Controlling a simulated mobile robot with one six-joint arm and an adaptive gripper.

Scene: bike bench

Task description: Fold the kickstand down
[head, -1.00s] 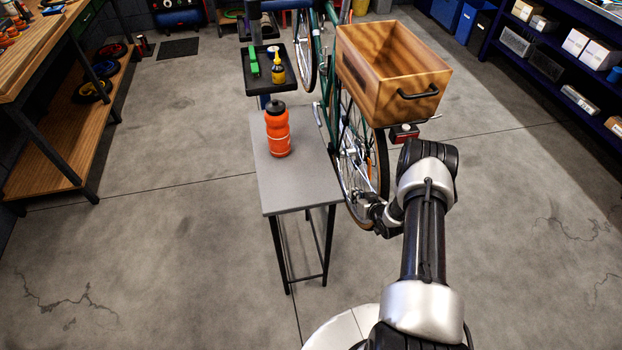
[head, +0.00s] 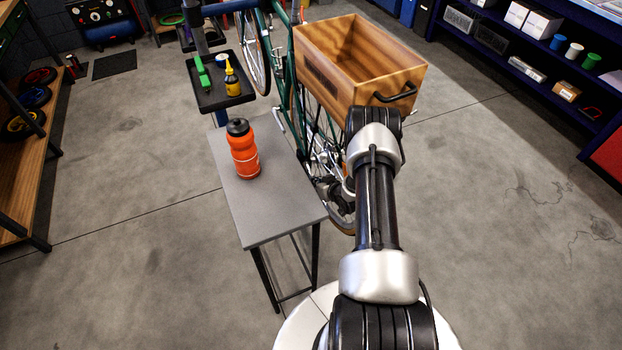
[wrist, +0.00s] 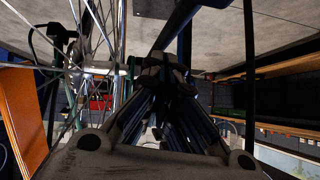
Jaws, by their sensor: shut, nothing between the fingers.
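The green bicycle (head: 289,62) stands behind the small grey table in the head view, with its spoked rear wheel (head: 311,118) beneath a wooden crate. A slim silver bar (head: 279,119) shows low on the bike's left side; I cannot tell whether it is the kickstand. My gripper (head: 322,185) is low beside the rear wheel, partly hidden by the wheel area and table. In the wrist view my gripper (wrist: 164,72) is shut and empty, its fingertips together. Spokes (wrist: 97,35) are to their left. A dark diagonal bar (wrist: 182,22) appears just beyond the fingertips; contact is unclear.
An orange bottle (head: 242,149) stands on the grey table (head: 265,210), close left of my arm. The wooden crate (head: 345,75) overhangs the wheel. A black tray (head: 212,100) holds a yellow bottle and a green item. Open floor lies to the right.

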